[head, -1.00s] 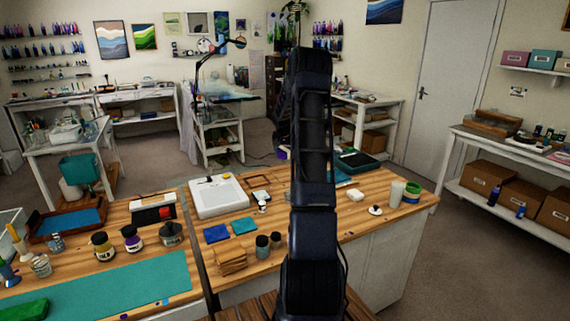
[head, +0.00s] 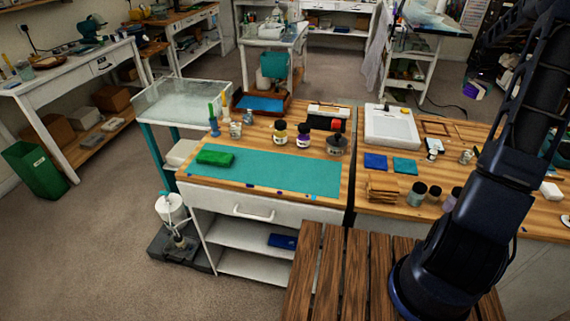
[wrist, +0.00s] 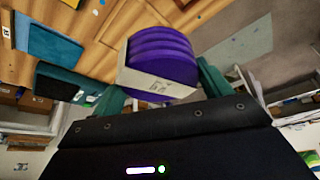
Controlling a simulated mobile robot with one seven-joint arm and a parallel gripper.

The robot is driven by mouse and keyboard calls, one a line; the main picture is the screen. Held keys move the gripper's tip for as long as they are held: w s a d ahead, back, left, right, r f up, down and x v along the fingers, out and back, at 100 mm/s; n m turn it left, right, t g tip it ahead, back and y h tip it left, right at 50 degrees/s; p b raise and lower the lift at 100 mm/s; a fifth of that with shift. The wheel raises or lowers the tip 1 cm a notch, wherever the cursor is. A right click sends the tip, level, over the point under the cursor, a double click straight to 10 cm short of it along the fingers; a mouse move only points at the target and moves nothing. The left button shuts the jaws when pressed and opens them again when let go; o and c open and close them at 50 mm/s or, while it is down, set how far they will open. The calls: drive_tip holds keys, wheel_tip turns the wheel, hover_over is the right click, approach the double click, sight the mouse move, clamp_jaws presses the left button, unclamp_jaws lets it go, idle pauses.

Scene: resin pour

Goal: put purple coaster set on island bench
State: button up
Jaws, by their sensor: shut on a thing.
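The purple coaster set (wrist: 165,50) is a stack of round purple discs with a pale labelled band around it. In the wrist view it sits between the green fingers of my gripper (wrist: 163,82), which is shut on it. In the head view, a small purple and white patch (head: 472,92) below the dark arm end at the upper right looks like the same set, held up in the air. The island bench (head: 340,215) has a wooden top and a white base and stands in the middle of the head view. My arm hides part of its right side.
A teal mat (head: 270,172), a green cloth-like item (head: 215,158), jars (head: 303,136), a white light pad (head: 391,126), blue and teal squares (head: 375,161) and a brown stack (head: 382,187) occupy the bench. Small bare wood patches lie between them. A slatted wooden surface (head: 335,270) is in front.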

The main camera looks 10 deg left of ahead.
drive_tip(key=s+a+n+y, duration=0.15)
drive_tip(key=a+n, duration=0.25)
drive_tip(key=a, duration=2.3)
drive_tip(key=s+a+n+y, duration=0.1)
drive_tip(key=s+a+n, duration=0.1)
drive_tip(key=s+a, duration=0.75)
drive_tip(key=s+a+n+y, duration=0.1)
drive_tip(key=s+a+n, duration=0.3)
drive_tip(key=a, duration=1)
drive_tip(key=s+a+n+y, duration=0.1)
drive_tip(key=s+a, duration=0.7)
drive_tip(key=a, duration=0.4)
drive_tip(key=s+a+n, duration=0.2)
drive_tip(key=s+a, duration=0.3)
drive_tip(key=s, duration=0.5)
drive_tip(key=s+a+n, duration=0.2)
drive_tip(key=s+a, duration=0.3)
drive_tip(key=s, duration=0.4)
drive_tip(key=shift+g+y, duration=0.3)
drive_tip(key=shift+y, duration=0.15)
wheel_tip(320, 180, down, 20)
drive_tip(key=shift+a+f, duration=0.1)
drive_tip(key=o, duration=0.7)
drive_tip(key=shift+f, duration=0.15)
drive_tip(key=o, duration=0.4)
